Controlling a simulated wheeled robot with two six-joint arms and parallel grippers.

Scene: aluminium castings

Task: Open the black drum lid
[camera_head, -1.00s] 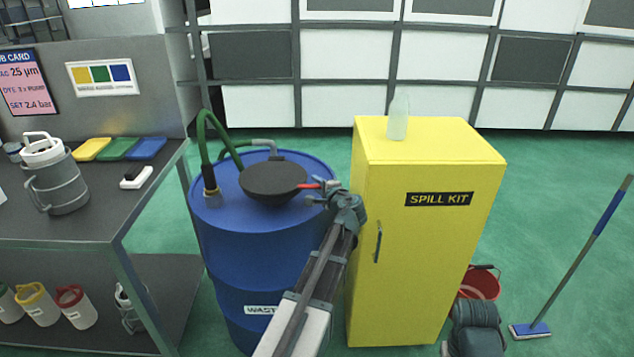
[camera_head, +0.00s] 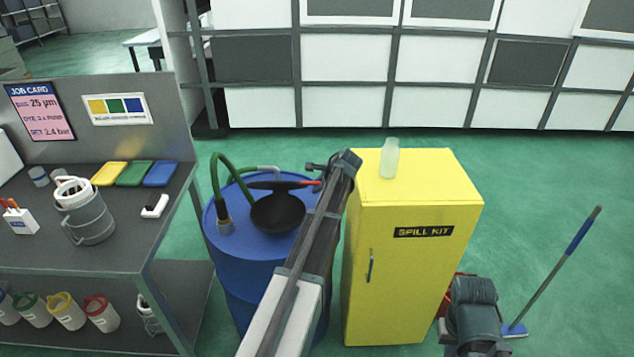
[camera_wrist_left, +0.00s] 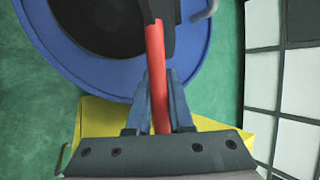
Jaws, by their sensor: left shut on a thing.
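The blue drum (camera_head: 238,266) stands left of the yellow cabinet. On its top is a round black funnel (camera_head: 277,214). Its black lid (camera_head: 272,184) is raised and seen almost edge-on above the funnel, which shows open below. A red handle (camera_head: 306,183) sticks out from the lid to the right. My left gripper (camera_head: 319,179) is shut on this handle, and my arm hides the drum's right side. In the left wrist view the fingers (camera_wrist_left: 158,108) close on both sides of the red handle. A grey part, apparently my right gripper (camera_head: 473,310), is low at right; its fingers are hidden.
A green hose (camera_head: 217,178) rises from the drum top beside the funnel. The yellow spill kit cabinet (camera_head: 410,275) stands close right, with a clear bottle (camera_head: 389,158) on top. A workbench (camera_head: 112,243) is at left. A mop (camera_head: 553,270) stands right, with open floor around it.

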